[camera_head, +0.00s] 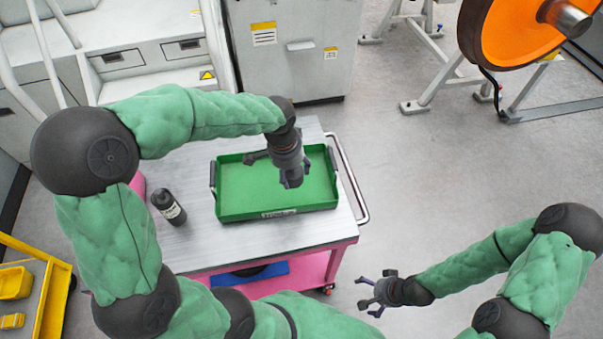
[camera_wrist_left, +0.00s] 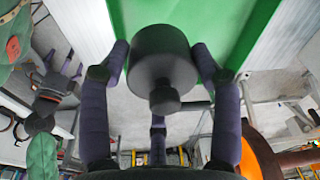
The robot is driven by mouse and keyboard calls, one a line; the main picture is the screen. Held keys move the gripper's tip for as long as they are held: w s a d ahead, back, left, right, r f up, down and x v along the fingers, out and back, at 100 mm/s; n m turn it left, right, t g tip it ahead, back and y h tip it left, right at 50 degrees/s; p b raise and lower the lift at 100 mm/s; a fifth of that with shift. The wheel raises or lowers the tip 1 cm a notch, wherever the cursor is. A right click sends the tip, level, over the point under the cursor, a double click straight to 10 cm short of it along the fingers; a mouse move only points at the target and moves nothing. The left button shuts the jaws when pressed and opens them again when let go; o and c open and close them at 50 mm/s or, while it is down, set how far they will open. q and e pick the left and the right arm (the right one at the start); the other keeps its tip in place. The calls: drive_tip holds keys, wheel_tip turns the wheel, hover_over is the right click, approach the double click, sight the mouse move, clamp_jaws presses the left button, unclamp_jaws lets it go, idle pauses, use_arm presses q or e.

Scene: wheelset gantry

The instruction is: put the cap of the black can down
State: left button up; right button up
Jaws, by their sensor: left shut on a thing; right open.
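The black can (camera_head: 168,207) stands upright on the cart's grey top, left of the green tray (camera_head: 222,214). It has a pale label. My left gripper (camera_head: 291,181) is over the right part of the tray. In the left wrist view its fingers are shut on a dark round cap (camera_wrist_left: 163,62) with a smaller knob, seen against the tray's green. I cannot tell the gap between cap and tray floor. My right gripper (camera_head: 374,293) is open and empty, off the cart to the lower right.
The grey top of the pink cart (camera_head: 270,232) is clear in front of the tray. A metal handle (camera_head: 347,180) runs along its right side. A grey cabinet (camera_head: 295,45) stands behind. An orange wheel (camera_head: 510,35) is at the upper right, a yellow trolley (camera_head: 50,310) at the lower left.

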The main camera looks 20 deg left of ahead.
use_arm(q)
drive_tip(key=w+f, duration=0.2)
drive_tip(key=w+f+b, duration=0.1)
drive_tip(key=w+f, duration=0.1)
drive_tip(key=w+f+b, duration=0.1)
drive_tip(key=w+f, duration=0.1)
drive_tip(key=shift+w+a+f, duration=0.2)
drive_tip(key=shift+a+f, duration=0.05)
drive_tip(key=shift+f, duration=0.05)
drive_tip(key=shift+f+b, duration=0.65)
drive_tip(key=shift+f, duration=0.8)
drive_tip(key=shift+f, duration=0.15)
drive_tip(key=o, duration=1.2)
